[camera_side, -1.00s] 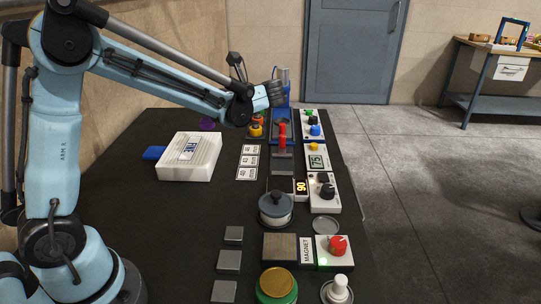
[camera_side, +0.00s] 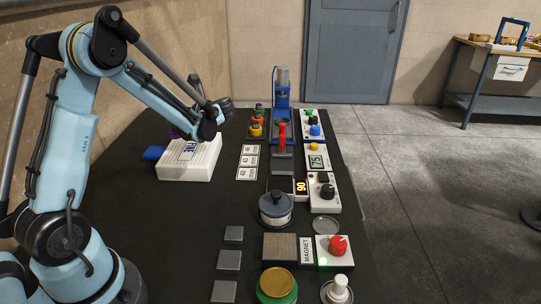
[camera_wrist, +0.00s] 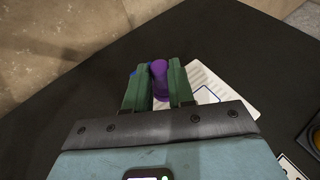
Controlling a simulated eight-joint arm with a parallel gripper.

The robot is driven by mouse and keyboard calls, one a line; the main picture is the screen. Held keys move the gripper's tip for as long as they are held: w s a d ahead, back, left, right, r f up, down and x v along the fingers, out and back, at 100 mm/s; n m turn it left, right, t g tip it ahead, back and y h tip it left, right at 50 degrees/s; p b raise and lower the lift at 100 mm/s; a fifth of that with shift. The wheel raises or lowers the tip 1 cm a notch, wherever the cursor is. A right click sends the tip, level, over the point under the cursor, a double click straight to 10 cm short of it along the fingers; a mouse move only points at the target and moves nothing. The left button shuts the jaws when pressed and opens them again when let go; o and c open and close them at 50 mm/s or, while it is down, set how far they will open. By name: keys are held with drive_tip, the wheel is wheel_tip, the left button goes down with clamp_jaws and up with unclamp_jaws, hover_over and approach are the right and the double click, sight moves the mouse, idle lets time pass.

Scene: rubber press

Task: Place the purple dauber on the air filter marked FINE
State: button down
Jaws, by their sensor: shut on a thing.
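The purple dauber (camera_wrist: 159,80) is upright-looking between the green fingers of my gripper (camera_wrist: 158,72) in the wrist view, and the fingers are shut on it. In the side view only a bit of the dauber (camera_side: 174,133) shows, beside my wrist; the fingers are mostly hidden there.
To the right stand white cards (camera_side: 247,161), a blue press (camera_side: 282,110) with a red handle, and control boxes (camera_side: 323,190). Several coloured knobs (camera_side: 256,129) stand at the back. A lidded grey pot (camera_side: 276,205) is nearer.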

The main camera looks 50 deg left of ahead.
drive_tip(key=shift+f, duration=1.8)
drive_tip(key=c, duration=1)
unclamp_jaws()
drive_tip(key=shift+f, duration=0.1)
drive_tip(key=shift+o, duration=0.2)
drive_tip(key=v, duration=1.1)
drive_tip(key=s+d+r+n+t+h, duration=0.1)
drive_tip(key=s+d+n+t+h, duration=0.2)
drive_tip(key=d, duration=0.7)
drive_tip(key=s+d+n+t+h, duration=0.4)
drive_tip(key=d+n+t+h, duration=0.3)
drive_tip(key=d+n+h, duration=0.3)
drive_tip(key=shift+s+r+n, duration=0.2)
drive_tip(key=shift+r+n, duration=0.2)
drive_tip(key=shift+n, duration=0.7)
